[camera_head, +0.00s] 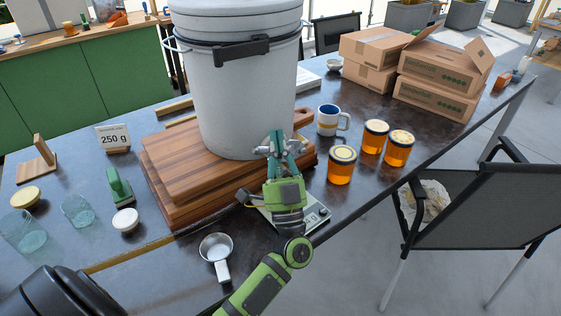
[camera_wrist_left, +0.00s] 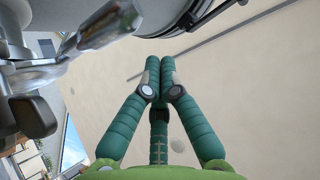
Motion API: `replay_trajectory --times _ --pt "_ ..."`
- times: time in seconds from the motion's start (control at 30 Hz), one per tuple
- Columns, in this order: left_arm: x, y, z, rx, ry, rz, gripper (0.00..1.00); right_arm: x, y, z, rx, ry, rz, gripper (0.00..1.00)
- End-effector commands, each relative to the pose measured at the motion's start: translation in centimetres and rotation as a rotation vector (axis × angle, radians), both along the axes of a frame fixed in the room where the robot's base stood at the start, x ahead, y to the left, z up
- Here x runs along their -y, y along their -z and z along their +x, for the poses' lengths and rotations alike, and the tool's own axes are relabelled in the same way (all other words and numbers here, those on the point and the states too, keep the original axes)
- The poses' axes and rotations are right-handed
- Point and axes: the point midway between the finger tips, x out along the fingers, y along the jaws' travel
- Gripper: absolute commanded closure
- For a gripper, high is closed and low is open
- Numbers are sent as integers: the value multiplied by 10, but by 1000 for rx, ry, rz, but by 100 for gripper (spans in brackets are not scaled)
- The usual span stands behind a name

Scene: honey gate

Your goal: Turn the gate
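The white honey bucket (camera_head: 238,85) stands upright on stacked wooden boards (camera_head: 180,165). Its metal gate (camera_head: 264,150) is low on the bucket's front, mostly hidden behind my left gripper in the head view. In the left wrist view, a shiny metal part of the gate (camera_wrist_left: 103,26) shows at the upper left, beside the fingers. My left gripper (camera_head: 277,140) is at the gate. My right gripper is not in view.
A scale (camera_head: 312,215) is below my left gripper. Amber jars (camera_head: 341,168) and a mug (camera_head: 328,121) stand to the right. Cardboard boxes (camera_head: 437,95) are at the back right; a chair (camera_head: 480,205) stands beside the table.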

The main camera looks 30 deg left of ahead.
Motion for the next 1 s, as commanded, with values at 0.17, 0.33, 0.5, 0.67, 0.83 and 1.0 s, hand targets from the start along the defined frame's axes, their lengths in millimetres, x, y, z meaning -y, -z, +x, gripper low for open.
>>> replay_trajectory --times 0.17,0.33,0.5,0.67,0.83,1.0 --pt "-12 10 2 -6 1 4 100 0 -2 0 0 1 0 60" --pt "-17 25 -3 -3 1 1 100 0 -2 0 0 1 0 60" --pt "-19 29 -5 0 1 0 100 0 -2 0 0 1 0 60" --pt "-19 29 -5 -1 1 -1 100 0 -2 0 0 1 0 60" --pt "-19 32 -5 10 0 -6 100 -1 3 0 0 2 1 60" --pt "-21 51 -10 96 -2 -46 100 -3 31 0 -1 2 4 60"
